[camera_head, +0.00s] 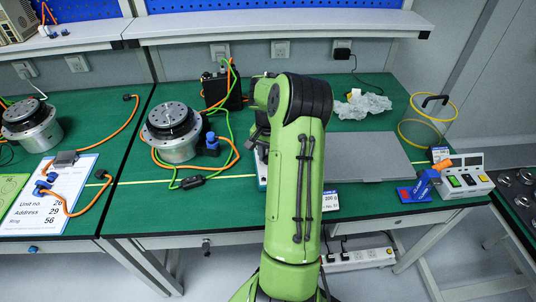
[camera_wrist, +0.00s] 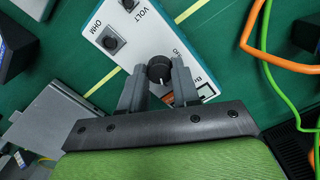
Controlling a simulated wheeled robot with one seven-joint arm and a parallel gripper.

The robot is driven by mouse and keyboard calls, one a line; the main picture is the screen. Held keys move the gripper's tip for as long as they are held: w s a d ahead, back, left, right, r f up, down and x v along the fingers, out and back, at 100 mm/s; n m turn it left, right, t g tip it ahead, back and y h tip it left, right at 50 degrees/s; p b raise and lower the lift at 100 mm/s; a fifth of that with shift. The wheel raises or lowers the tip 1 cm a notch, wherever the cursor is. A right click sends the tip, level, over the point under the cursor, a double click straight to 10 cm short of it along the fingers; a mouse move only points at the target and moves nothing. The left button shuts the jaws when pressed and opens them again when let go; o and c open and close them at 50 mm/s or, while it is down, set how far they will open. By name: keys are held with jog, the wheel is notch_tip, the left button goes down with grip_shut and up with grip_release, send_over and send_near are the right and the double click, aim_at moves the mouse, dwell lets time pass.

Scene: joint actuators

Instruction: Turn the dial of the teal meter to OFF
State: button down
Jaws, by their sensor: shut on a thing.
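The meter (camera_wrist: 140,40) has a pale panel with a teal edge and lies on the green bench. It shows small dark knobs marked VOLT and OHM and a larger black dial (camera_wrist: 159,70). My gripper (camera_wrist: 158,82) is over the panel in the wrist view, with its grey fingers on both sides of the dial, shut on it. A label beside the dial is partly cut off by the right finger, and the dial's exact setting is too small to read. In the head view my arm hides most of the meter; only a sliver (camera_head: 262,172) shows.
A closed grey laptop-like slab (camera_head: 365,157) lies right of my arm. A motor unit (camera_head: 173,132) and orange and green cables lie to the left. A black box (camera_head: 221,91) stands behind. A control box (camera_head: 463,178) and blue tool (camera_head: 424,184) are at the right.

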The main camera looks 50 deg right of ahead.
jog(key=shift+n, duration=0.3)
jog(key=shift+r+n+p, duration=0.1)
jog(key=shift+n+p, duration=0.7)
jog(key=shift+n, duration=0.1)
jog(key=n+p, duration=0.1)
jog(key=n, duration=0.2)
jog(key=shift+n+p, duration=0.3)
jog(key=n+p, duration=0.1)
jog(key=n, duration=1.1)
jog(key=shift+n+p, duration=0.3)
jog(key=shift+p, duration=0.1)
jog(key=n, duration=0.5)
jog(key=shift+n, duration=0.3)
jog(key=c, duration=0.8)
grip_release()
